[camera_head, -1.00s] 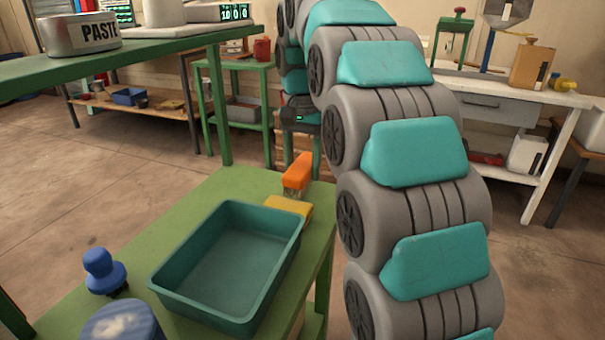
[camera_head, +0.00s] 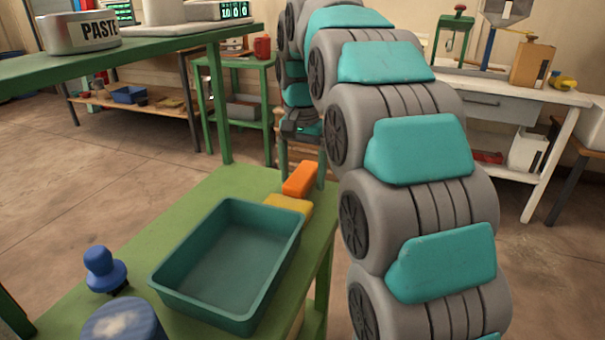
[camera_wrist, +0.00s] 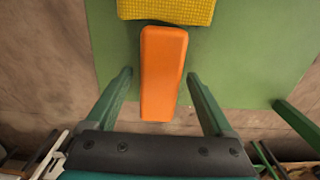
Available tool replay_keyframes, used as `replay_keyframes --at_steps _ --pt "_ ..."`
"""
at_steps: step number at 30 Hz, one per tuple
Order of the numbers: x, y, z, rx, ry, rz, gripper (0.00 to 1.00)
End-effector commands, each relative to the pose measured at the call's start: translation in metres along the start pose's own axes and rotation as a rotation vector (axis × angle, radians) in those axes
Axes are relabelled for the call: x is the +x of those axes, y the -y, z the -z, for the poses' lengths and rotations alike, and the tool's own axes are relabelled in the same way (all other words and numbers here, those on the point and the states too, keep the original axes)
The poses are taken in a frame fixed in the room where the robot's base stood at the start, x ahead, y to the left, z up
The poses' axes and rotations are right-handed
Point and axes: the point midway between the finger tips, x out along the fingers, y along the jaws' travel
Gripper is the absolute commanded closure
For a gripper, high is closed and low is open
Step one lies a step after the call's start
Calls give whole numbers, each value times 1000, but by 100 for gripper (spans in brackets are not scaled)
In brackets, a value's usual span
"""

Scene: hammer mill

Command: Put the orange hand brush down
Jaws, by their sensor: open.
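The orange hand brush (camera_head: 300,179) lies at the far right corner of the green table (camera_head: 240,182), just behind a yellow sponge-like block (camera_head: 289,204). In the wrist view the brush (camera_wrist: 162,72) lies lengthwise between my two fingers, its near end reaching past the table edge. My gripper (camera_wrist: 161,72) is open, with a gap on both sides of the brush.
A dark green tray (camera_head: 170,277) fills much of the table, in front of the yellow block (camera_wrist: 168,10). A blue knobbed stamp (camera_head: 103,270) and a blue round container (camera_head: 122,322) stand to its left. A higher green bench (camera_head: 150,48) with a PASTE tin (camera_head: 80,33) is at the left.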

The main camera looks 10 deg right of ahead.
Motion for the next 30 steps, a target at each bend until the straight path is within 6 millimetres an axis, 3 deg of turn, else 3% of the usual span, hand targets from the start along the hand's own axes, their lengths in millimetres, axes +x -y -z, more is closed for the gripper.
replay_keyframes --at_steps 14,24,30 --pt "-18 0 1 0 -1 1 13" --pt "-70 0 0 0 -3 3 13" --pt "-80 0 0 0 -1 1 13"
